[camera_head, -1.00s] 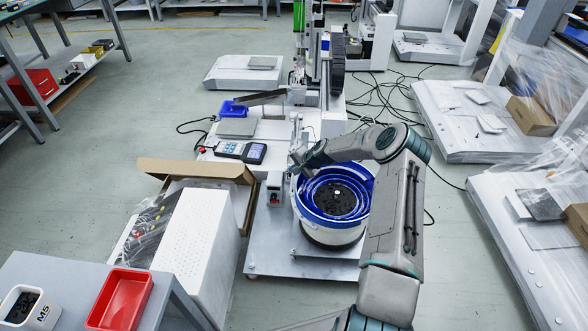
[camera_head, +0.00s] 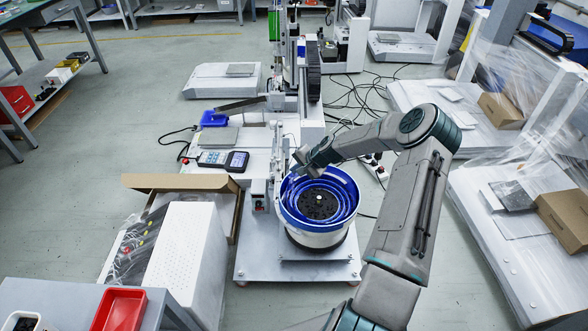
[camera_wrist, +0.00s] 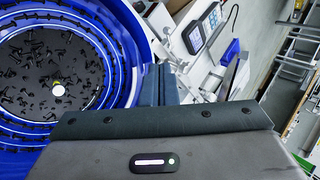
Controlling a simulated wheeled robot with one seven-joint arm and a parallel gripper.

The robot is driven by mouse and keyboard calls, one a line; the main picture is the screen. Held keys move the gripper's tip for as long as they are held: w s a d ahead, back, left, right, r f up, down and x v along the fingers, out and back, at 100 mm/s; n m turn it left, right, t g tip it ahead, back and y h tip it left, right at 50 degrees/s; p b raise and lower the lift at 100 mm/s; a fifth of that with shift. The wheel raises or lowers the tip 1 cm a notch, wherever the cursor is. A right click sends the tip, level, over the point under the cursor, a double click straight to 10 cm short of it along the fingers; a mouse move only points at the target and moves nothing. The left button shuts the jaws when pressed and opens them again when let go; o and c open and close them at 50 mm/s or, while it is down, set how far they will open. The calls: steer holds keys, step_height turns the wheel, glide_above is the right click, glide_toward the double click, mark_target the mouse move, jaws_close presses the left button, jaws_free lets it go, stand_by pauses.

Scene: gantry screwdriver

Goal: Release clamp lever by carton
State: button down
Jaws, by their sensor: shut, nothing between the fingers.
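The open brown carton (camera_head: 180,182) stands left of the feeder station in the head view, beside a white box. I cannot make out a clamp lever for certain; a small upright grey unit with a red mark (camera_head: 259,196) stands between the carton and the blue feeder bowl (camera_head: 318,200). My gripper (camera_head: 303,168) is over the back left rim of the bowl, to the right of the carton. In the wrist view my gripper (camera_wrist: 160,84) has its dark fingers together and empty, with the bowl (camera_wrist: 118,50) to their left. My wrist hides part of the bowl's back rim.
A handheld control panel (camera_head: 223,160) lies on the plate behind the carton. A gantry column (camera_head: 294,60) rises behind the bowl. A red tray (camera_head: 118,309) is at the front left. Cables (camera_head: 345,100) lie on the floor at right. Floor left of the carton is clear.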

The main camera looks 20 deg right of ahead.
steer(key=s+a+r+n+g+h, duration=0.2)
steer(key=s+a+r+n, duration=0.25)
steer(key=s+r, duration=0.35)
steer(key=s+a+r+n+g+h, duration=0.1)
steer(key=s+a+r+n+g, duration=0.15)
steer(key=s+a+r, duration=0.4)
steer(key=s+r+n, duration=0.1)
steer(key=s+r, duration=0.3)
steer(key=s, duration=0.4)
steer(key=s+r+n+h, duration=0.1)
steer(key=s+r, duration=0.3)
steer(key=s, duration=0.4)
steer(key=s+a+r+n, duration=0.1)
steer(key=s+r, duration=0.3)
steer(key=s, duration=0.4)
steer(key=shift+r+n+g+h, duration=0.25)
steer(key=shift+n+g+h, duration=0.15)
steer(key=shift+n, duration=0.1)
steer(key=shift+a, duration=0.1)
